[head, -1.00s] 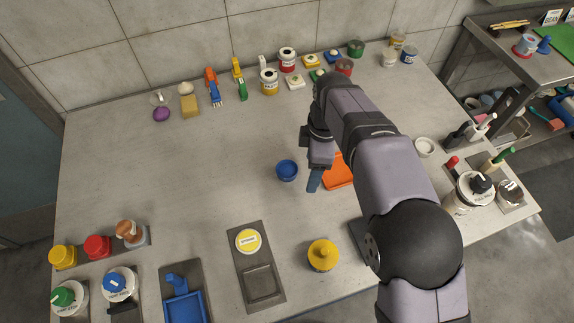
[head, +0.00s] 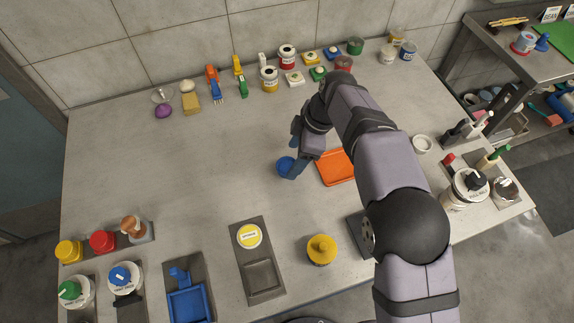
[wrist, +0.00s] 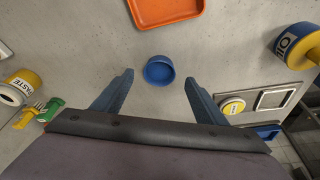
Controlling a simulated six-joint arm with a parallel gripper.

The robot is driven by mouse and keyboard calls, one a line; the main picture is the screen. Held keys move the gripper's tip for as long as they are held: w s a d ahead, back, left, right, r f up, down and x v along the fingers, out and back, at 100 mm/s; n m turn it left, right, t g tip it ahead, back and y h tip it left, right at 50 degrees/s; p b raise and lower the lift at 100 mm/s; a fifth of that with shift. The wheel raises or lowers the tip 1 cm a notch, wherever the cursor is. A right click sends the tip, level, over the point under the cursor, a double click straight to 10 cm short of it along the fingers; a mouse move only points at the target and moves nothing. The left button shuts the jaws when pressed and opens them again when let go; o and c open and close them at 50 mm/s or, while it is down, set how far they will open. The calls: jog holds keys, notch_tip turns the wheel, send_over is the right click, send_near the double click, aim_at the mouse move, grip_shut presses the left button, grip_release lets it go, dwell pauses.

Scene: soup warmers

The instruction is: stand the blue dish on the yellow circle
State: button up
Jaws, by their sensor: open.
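The blue dish (head: 284,164) is a small round bowl standing upright on the grey table, left of the orange tray. It also shows in the wrist view (wrist: 159,72), ahead of and between my fingers. My gripper (head: 291,172) is open and empty, its fingers beside the dish in the head view and partly covering it. In the wrist view my two fingers (wrist: 158,82) are spread wider than the dish, with no contact that I can make out. The yellow circle (head: 249,236) lies on a dark panel near the front, with nothing on it.
An orange tray (head: 337,167) lies right of the dish. A yellow lidded jar (head: 321,250) stands right of the dark panel (head: 262,278). Blue, red and yellow items line the front left. The table's middle left is clear.

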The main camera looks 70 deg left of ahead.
aim_at(287, 166)
jog(key=shift+p+x, duration=0.8)
jog(key=shift+x, duration=1.45)
jog(key=shift+c, duration=0.2)
jog(key=c, duration=1.2)
jog(key=shift+o, duration=0.2)
jog(key=shift+r, duration=0.15)
notch_tip(287, 166, up, 10)
jog(key=b, duration=0.2)
